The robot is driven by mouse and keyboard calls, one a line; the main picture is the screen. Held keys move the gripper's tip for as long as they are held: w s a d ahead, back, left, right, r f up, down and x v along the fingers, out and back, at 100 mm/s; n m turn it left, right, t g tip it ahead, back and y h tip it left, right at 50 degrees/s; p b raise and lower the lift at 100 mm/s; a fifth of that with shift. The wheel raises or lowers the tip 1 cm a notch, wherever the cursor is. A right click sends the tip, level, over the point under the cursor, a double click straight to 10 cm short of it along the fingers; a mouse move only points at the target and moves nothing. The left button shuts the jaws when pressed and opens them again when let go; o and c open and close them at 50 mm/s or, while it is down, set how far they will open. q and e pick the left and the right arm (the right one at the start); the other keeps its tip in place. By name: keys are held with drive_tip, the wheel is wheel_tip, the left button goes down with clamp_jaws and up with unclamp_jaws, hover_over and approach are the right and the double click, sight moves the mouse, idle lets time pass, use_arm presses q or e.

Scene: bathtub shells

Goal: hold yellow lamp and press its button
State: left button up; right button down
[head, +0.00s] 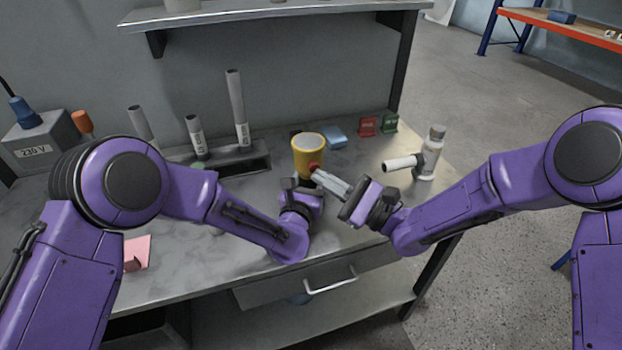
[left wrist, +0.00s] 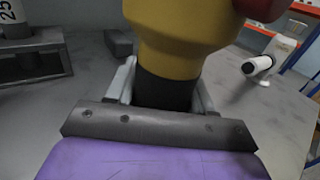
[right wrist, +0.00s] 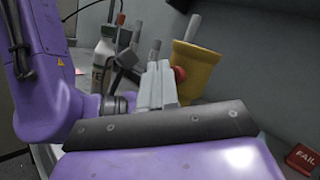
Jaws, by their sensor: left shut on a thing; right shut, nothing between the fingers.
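The yellow lamp (head: 308,155) stands upright above the workbench, with a wide yellow head and a red button (head: 314,168) on its side. My left gripper (left wrist: 166,88) is shut on the lamp's dark lower handle (left wrist: 165,92); in the head view its fingers are largely hidden. My right gripper (head: 317,175) is shut and empty, its fingertips right by the red button. In the right wrist view the fingers (right wrist: 158,70) lie beside the button (right wrist: 180,74) and the lamp (right wrist: 200,72). I cannot tell whether they touch the button.
The workbench (head: 225,245) holds a rack (head: 235,158) with grey tubes behind my left arm.

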drive_tip(key=shift+w, duration=0.1)
drive_tip(key=shift+w+a, duration=0.15)
drive_tip(key=shift+w, duration=0.3)
idle(0.4)
drive_tip(key=shift+s+d, duration=0.2)
drive_tip(key=shift+s, duration=0.35)
use_arm(q)
drive_tip(key=o, duration=1.2)
drive_tip(key=shift+o, duration=0.2)
use_arm(e)
drive_tip(key=s, duration=0.2)
drive_tip(key=s+d, duration=0.1)
drive_tip(key=s, duration=0.2)
drive_tip(key=shift+s+d, duration=0.35)
drive_tip(key=shift+d, duration=0.05)
